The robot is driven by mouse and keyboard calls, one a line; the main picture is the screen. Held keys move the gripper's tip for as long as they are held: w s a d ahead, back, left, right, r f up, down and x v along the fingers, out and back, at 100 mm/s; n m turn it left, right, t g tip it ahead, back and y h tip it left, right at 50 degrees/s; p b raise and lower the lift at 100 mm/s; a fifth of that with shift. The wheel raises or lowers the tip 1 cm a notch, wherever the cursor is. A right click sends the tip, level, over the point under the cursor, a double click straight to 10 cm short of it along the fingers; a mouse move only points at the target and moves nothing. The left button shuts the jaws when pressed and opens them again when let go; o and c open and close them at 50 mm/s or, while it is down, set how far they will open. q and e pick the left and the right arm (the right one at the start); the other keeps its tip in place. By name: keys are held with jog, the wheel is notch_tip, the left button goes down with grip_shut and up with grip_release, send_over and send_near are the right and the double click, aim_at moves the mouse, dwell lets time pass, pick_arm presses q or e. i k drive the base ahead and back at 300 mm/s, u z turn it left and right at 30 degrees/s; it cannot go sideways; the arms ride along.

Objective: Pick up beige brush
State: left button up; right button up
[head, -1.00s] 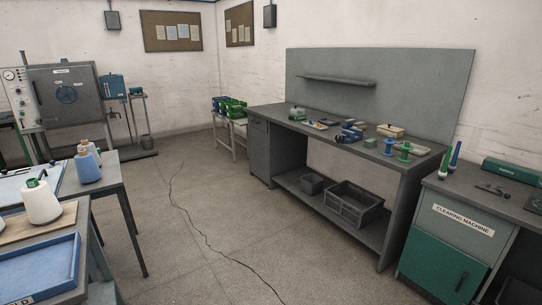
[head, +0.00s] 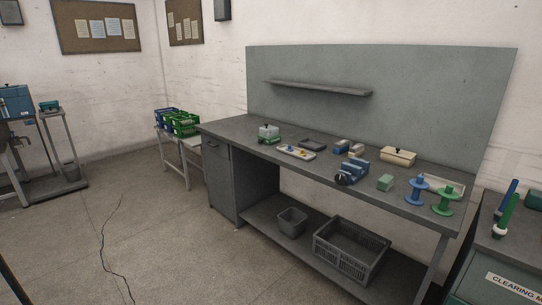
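I cannot make out a clear brush shape on the grey workbench (head: 232,129). A beige block-like item (head: 398,156) with a small dark spot on top sits toward the back right of the bench top; it is too small to tell whether it is a brush or a box. Neither of my grippers is in view.
The bench also holds a blue vise (head: 354,170), a green block (head: 385,183), a blue spool (head: 417,191) and a green spool (head: 446,201). A grey crate (head: 350,252) and bin (head: 291,222) stand on the lower shelf.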

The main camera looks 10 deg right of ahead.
aim_at(357, 150)
jog(key=z, duration=0.7)
jog(key=i, duration=1.4)
jog(key=z, duration=0.85)
